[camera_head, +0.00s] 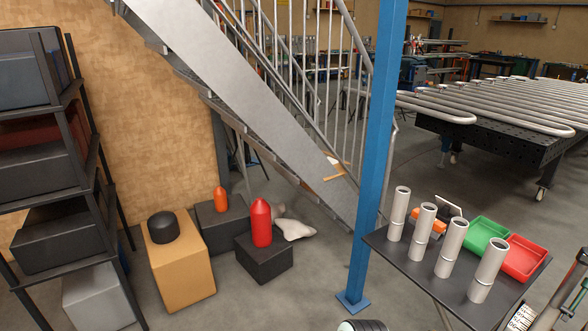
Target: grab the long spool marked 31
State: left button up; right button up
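Several tall grey metal cylinders, which look like the spools, stand upright in a slanting row on a dark table (398,262) at the lower right. They are the leftmost spool (399,214), one to its right (423,233), another further right (450,248) and the rightmost, nearest one (487,270). Each has a seam ring partway up. No number is legible on any of them, so I cannot tell which is marked 31.
A blue post (376,150) stands left of the table. Behind the spools are a green tray (483,235), a red tray (524,258) and an orange item (428,222). Stairs (250,120) rise behind. Boxes and a shelf rack (75,120) fill the left. Bare floor (290,295) lies between.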

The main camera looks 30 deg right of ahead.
aim_at(458, 227)
jog(key=i+j+z, duration=0.1)
jog(key=i+z, duration=0.2)
jog(key=i, duration=1)
jog(key=i+u, duration=0.1)
jog(key=u, duration=0.3)
jog(key=l+u, duration=0.1)
jog(key=u, duration=0.3)
jog(key=i+l+u, duration=0.1)
jog(key=u, duration=0.35)
jog(key=l+u, duration=0.15)
jog(key=u, duration=0.25)
jog(key=l+u, duration=0.1)
jog(key=u, duration=0.55)
jog(key=l+u, duration=0.15)
jog(key=u, duration=1.1)
jog(key=k+l+u, duration=0.1)
jog(key=u, duration=0.55)
jog(key=k+u, duration=0.1)
jog(key=u, duration=1.15)
jog(key=k+u, duration=0.15)
jog(key=u, duration=0.5)
jog(key=j+u, duration=0.1)
jog(key=u, duration=0.55)
jog(key=k, duration=0.05)
